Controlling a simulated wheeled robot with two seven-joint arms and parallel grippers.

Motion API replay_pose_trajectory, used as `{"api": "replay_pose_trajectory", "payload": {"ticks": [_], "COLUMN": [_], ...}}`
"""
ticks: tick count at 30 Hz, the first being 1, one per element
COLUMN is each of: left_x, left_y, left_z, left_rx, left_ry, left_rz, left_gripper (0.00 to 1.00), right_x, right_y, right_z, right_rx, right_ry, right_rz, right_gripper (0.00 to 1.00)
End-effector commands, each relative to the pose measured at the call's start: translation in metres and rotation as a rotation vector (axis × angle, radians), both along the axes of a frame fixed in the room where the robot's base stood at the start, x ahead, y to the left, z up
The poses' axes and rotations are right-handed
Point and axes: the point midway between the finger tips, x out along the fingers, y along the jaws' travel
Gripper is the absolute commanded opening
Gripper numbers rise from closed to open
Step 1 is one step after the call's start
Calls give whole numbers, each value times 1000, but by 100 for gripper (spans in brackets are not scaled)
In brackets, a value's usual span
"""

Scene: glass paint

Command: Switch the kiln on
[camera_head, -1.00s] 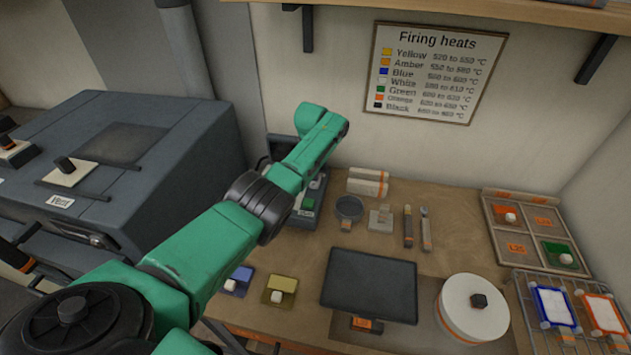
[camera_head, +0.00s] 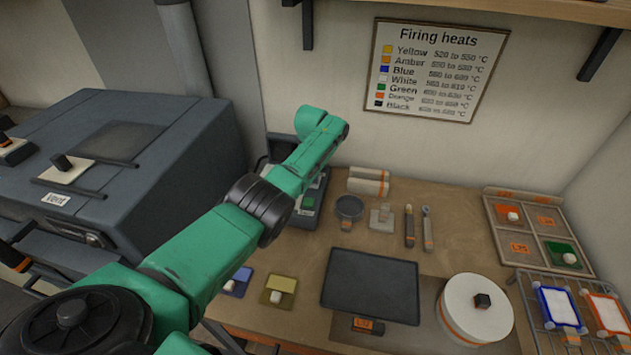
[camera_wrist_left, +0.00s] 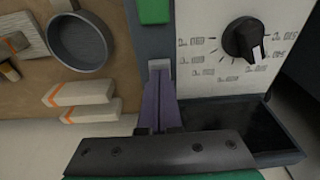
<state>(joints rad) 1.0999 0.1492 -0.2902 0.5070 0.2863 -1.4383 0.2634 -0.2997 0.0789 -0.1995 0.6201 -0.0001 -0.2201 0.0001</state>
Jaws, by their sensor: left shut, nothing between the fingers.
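The kiln (camera_head: 120,180) is the large dark grey box at the left in the head view. A control box (camera_head: 303,216) stands beside it against the wall, partly covered by my left arm. The box's green part (camera_head: 310,202) shows below the wrist, and also at the top of the left wrist view (camera_wrist_left: 155,11). That view shows the white panel with a black dial (camera_wrist_left: 243,40). My left gripper (camera_wrist_left: 160,78) is shut and empty, its fingertips at a small pale piece (camera_wrist_left: 159,64) beside the panel. I cannot tell whether they touch. My right gripper is out of view.
Pale blocks (camera_head: 367,182), a round dish (camera_head: 349,208) and tools lie right of the control box. A dark tablet (camera_head: 371,284), a white turntable (camera_head: 477,308) and a sample tray (camera_head: 496,236) are farther right. A heat chart (camera_head: 437,70) hangs on the wall.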

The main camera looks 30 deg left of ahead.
Motion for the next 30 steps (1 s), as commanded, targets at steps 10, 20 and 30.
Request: {"api": "replay_pose_trajectory", "payload": {"ticks": [10, 20, 30], "left_x": [0, 0, 0], "left_y": [0, 0, 0], "left_z": [7, 42, 68], "left_rx": [0, -1, 0], "left_ry": [0, 1, 0], "left_rz": [0, 0, 0], "left_gripper": [0, 0, 0], "right_x": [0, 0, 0], "right_y": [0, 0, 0], "right_z": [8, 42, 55], "right_rx": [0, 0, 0], "right_ry": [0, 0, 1], "right_rz": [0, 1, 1], "right_gripper": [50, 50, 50]}}
